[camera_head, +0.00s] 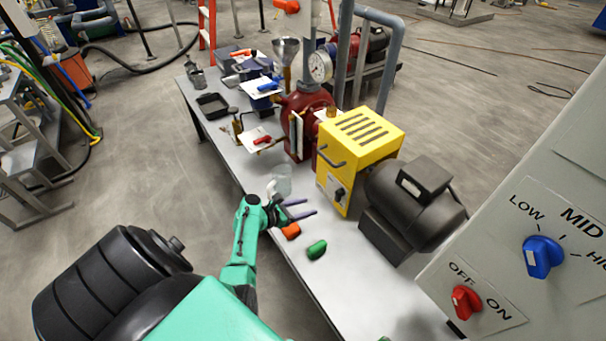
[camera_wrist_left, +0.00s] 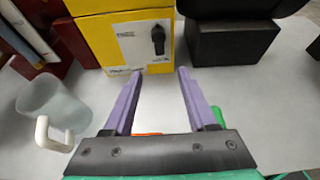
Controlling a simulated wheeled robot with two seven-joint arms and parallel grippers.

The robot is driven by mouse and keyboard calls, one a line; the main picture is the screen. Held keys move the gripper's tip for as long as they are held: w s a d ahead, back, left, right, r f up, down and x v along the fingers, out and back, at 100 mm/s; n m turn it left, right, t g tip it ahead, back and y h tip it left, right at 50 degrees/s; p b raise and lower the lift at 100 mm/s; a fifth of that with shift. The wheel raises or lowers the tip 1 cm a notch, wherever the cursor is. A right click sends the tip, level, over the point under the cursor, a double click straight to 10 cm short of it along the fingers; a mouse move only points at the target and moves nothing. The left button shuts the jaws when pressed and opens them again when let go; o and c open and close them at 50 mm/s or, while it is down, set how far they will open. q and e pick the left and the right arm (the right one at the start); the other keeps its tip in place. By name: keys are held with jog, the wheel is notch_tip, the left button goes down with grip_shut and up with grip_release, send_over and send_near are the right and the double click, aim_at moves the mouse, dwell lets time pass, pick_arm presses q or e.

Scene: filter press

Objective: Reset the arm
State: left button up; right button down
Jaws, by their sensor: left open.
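My left gripper (camera_head: 301,209) reaches in from the lower left over the long grey table (camera_head: 222,140). Its two purple fingers are spread with nothing between them; in the left wrist view the open gripper (camera_wrist_left: 158,72) points at the yellow box (camera_wrist_left: 130,40). The yellow box (camera_head: 345,165) stands on the table with a black switch on its front panel, beyond the fingertips. My right gripper is in neither view.
A translucent cup (camera_head: 282,181) with a white handle stands beside my left gripper. Orange (camera_head: 291,231) and green (camera_head: 317,249) objects lie near it. A dark motor (camera_head: 415,200) stands right of the box. A panel with blue (camera_head: 541,257) and red (camera_head: 466,301) knobs is at right.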

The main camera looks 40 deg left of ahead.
pick_arm(q)
jog(key=shift+s+a+r, duration=0.15)
jog(key=shift+s, duration=0.3)
